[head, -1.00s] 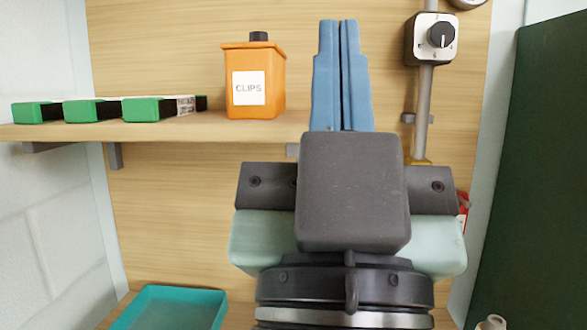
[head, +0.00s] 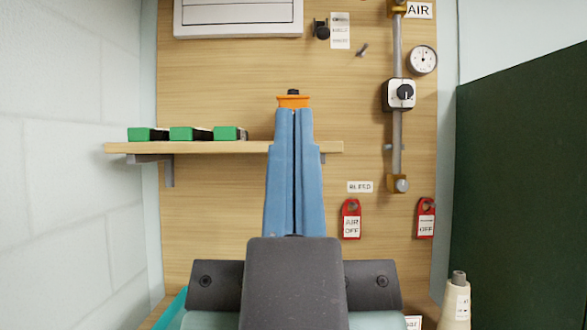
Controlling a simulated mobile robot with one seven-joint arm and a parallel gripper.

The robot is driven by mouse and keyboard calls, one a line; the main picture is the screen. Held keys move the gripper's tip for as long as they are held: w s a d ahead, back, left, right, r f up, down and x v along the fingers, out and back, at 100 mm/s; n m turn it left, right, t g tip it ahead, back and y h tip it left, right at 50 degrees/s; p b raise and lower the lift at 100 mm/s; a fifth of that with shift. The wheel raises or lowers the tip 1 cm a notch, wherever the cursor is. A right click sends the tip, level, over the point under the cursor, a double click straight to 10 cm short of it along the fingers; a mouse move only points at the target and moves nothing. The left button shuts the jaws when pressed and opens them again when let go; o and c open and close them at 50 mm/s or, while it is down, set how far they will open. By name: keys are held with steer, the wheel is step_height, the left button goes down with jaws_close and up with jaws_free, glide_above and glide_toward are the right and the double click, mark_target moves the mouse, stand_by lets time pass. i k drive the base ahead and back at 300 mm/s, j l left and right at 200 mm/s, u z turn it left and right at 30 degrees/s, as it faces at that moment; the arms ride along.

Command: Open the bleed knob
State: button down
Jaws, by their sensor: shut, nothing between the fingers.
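A "BLEED" label (head: 360,187) is on the wooden back wall, right of my gripper. Just right of it, a brass fitting (head: 398,184) sits at the lower end of a grey vertical pipe (head: 397,140). I cannot tell for sure whether this fitting is the bleed knob. Higher on the pipe is a white box with a black dial knob (head: 404,92). My gripper (head: 294,110) has blue fingers pressed together, pointing up, with nothing between them. It is left of the pipe and apart from it in the picture. The fingers hide part of the shelf and an orange container.
A wooden shelf (head: 225,147) holds green-ended boxes (head: 188,134) and the orange container (head: 294,101). Red tags (head: 351,220) hang below the label. A gauge (head: 423,60) is upper right. A dark green panel (head: 525,190) bounds the right; a cone (head: 456,303) stands low right.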

mark_target(401, 185)
steer(key=i+l, duration=0.1)
steer(key=i, duration=0.45)
steer(key=i+l, duration=0.15)
steer(key=i, duration=0.4)
steer(key=l+z, duration=0.05)
